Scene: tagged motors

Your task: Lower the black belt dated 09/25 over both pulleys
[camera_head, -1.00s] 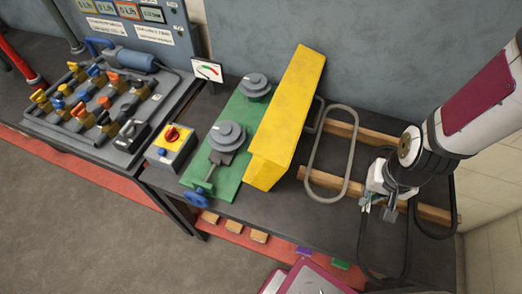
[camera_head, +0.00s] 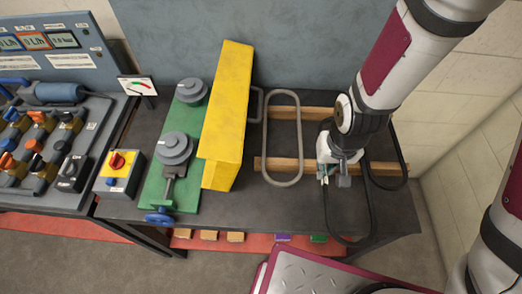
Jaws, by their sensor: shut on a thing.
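Two grey pulleys, the far one (camera_head: 192,91) and the near one (camera_head: 175,147), sit on a green base plate (camera_head: 155,188) left of a tall yellow guard (camera_head: 227,115). My gripper (camera_head: 326,178) is at the right of the table, over the wooden rails, well apart from the pulleys. It is shut on a black belt (camera_head: 327,215), which hangs below it as a long loop near the front edge. A second black belt (camera_head: 404,165) is at the rails' right end. Any date on either belt is too small to read.
A grey belt (camera_head: 299,140) lies across the wooden rails (camera_head: 309,112). Another grey loop (camera_head: 260,118) is partly hidden by the yellow guard. The guard stands between my gripper and the pulleys. A yellow switch box (camera_head: 119,173) and a blue handwheel (camera_head: 160,217) are at the left.

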